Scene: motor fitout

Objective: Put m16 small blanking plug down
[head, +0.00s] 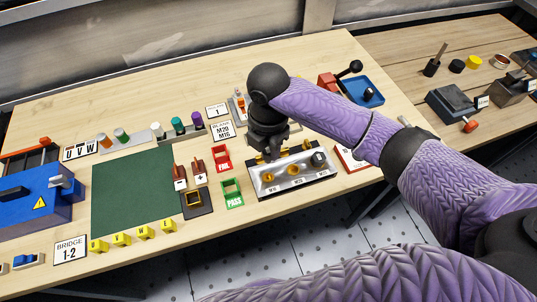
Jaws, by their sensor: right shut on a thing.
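My right gripper (268,153) points down over the back left part of a metal block (292,183) with a row of round brass and dark fittings. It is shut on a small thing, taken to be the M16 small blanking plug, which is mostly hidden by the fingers. I cannot tell whether it touches the block. A white card reading BLANK M20 M16 (222,131) stands to the left of the gripper. My left gripper is not in view.
A red FAIL tray (222,158) and a green PASS tray (232,193) lie left of the block. A green mat (132,197) and a blue box (38,200) are further left. A blue tray (366,91) stands behind my right arm. Bare wood shows at the back.

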